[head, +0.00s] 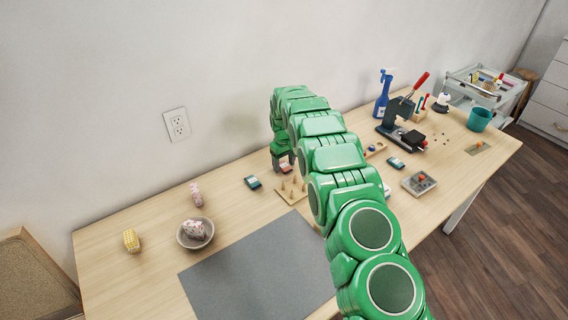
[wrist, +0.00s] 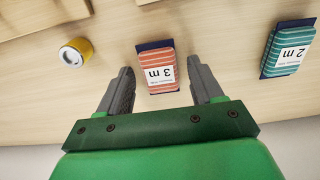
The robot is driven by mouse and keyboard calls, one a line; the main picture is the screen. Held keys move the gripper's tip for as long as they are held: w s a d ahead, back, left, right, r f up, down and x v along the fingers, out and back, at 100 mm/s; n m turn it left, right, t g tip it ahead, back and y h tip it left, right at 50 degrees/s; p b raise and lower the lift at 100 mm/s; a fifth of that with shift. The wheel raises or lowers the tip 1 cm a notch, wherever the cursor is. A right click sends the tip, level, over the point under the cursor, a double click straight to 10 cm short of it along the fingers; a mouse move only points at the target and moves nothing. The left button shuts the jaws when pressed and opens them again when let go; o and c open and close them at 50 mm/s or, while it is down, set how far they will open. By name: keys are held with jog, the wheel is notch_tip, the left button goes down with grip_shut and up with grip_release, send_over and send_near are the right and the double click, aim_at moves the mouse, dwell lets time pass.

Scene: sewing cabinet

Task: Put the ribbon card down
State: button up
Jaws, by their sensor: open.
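A ribbon card with red stripes and a "3 m" label (wrist: 158,70) lies on the table in the wrist view. My gripper (wrist: 162,72) is open, with one finger on each side of this card and a visible gap on both sides. In the head view my gripper (head: 283,161) is low over the back of the table, and the red card (head: 286,168) shows partly beside its fingers. A teal striped card labelled "2 m" (wrist: 288,48) lies to the right in the wrist view; a teal card (head: 252,182) lies left of my gripper in the head view.
A wooden peg board (head: 291,191) stands close in front of my gripper. A small yellow cylinder (wrist: 75,51) is left of the red card in the wrist view. A grey mat (head: 258,270), a bowl (head: 194,233) and a grey tray (head: 419,184) share the table (head: 150,275).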

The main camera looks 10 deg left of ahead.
aim_at(285, 165)
notch_tip(285, 165, up, 12)
jog(key=shift+r, duration=0.15)
dwell(0.4)
jog(key=s+d+r+m, duration=0.5)
jog(key=s+d+r, duration=1.4)
jog(key=s+d, duration=0.25)
jog(key=s+d+m+g, duration=0.1)
jog(key=s+d, duration=0.3)
jog(key=s, duration=1.4)
jog(key=s+d+f+m, duration=0.1)
jog(key=s+d+m, duration=0.2)
jog(key=s, duration=1.6)
jog(key=shift+s+d+g, duration=0.25)
jog(key=shift+d+g, duration=0.15)
jog(key=shift+d, duration=0.45)
